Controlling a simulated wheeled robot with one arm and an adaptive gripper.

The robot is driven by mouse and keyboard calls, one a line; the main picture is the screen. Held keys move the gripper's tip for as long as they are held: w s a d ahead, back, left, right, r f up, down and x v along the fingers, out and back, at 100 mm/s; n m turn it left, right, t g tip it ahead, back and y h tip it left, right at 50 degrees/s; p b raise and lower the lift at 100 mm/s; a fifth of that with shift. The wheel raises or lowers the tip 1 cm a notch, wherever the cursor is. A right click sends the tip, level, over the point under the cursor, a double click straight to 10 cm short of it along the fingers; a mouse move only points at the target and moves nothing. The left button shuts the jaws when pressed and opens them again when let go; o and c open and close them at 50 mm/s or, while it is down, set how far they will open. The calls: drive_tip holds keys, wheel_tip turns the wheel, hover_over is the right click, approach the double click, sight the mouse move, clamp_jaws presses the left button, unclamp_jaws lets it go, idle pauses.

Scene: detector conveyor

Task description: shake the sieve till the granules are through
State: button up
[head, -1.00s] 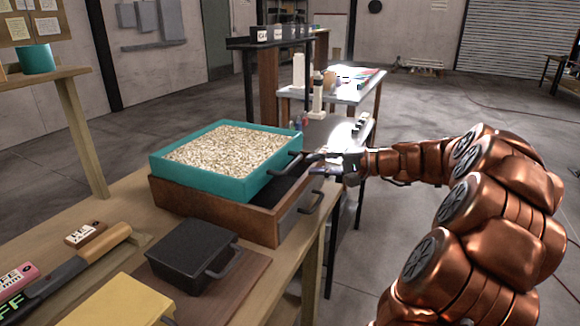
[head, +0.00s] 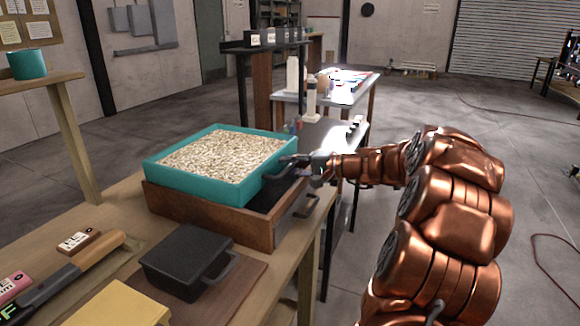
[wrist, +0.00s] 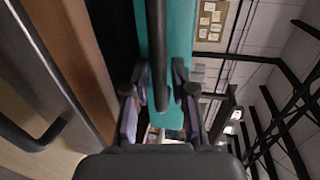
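The sieve (head: 208,186) is a teal square box full of pale granules (head: 225,155). It sits on a brown wooden tray (head: 255,232), with a dark opening of the tray showing at its right. The granules form an even layer near the rim. My gripper (head: 291,164) is at the sieve's dark handle on its right side. In the wrist view the handle (wrist: 157,45) lies between the two fingertips of my gripper (wrist: 160,80), with the teal wall behind it. The fingers are close on both sides; whether they press on it I cannot tell.
A dark lidded box (head: 188,255) and a yellow block (head: 118,305) stand in front of the tray on the wooden bench. A long-handled tool (head: 95,255) lies at the left. The tray has its own handle (head: 306,206) below my gripper. Open floor lies right.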

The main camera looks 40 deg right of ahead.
clamp_jaws()
idle(0.5)
